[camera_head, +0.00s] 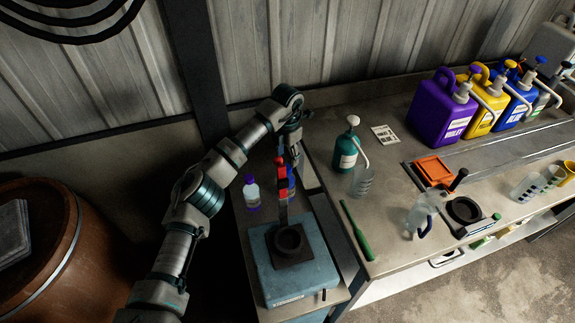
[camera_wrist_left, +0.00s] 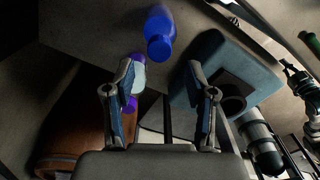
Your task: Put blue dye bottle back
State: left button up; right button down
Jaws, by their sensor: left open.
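The blue dye bottle (camera_wrist_left: 159,32) stands just past my left gripper's fingertips in the left wrist view, between their lines and apart from them. In the head view, a strip of the blue bottle (camera_head: 291,184) shows behind a red and black upright post. My left gripper (camera_head: 293,152) is above and behind that post, partly hidden by its own wrist. Its two fingers (camera_wrist_left: 160,72) are spread wide with nothing between the tips. My right gripper does not show.
The post rises beside a blue-grey base (camera_head: 305,268) with a black ring. A purple-capped bottle (camera_head: 251,192) stands close on the left. A teal pump bottle (camera_head: 346,150) and a beaker (camera_head: 361,182) stand on the right bench. Several coloured jugs (camera_head: 441,108) stand further back.

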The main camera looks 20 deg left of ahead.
pick_arm(q)
notch_tip(320, 180, up, 5)
jog(key=shift+d+r, duration=0.1)
jog(key=shift+d, duration=0.05)
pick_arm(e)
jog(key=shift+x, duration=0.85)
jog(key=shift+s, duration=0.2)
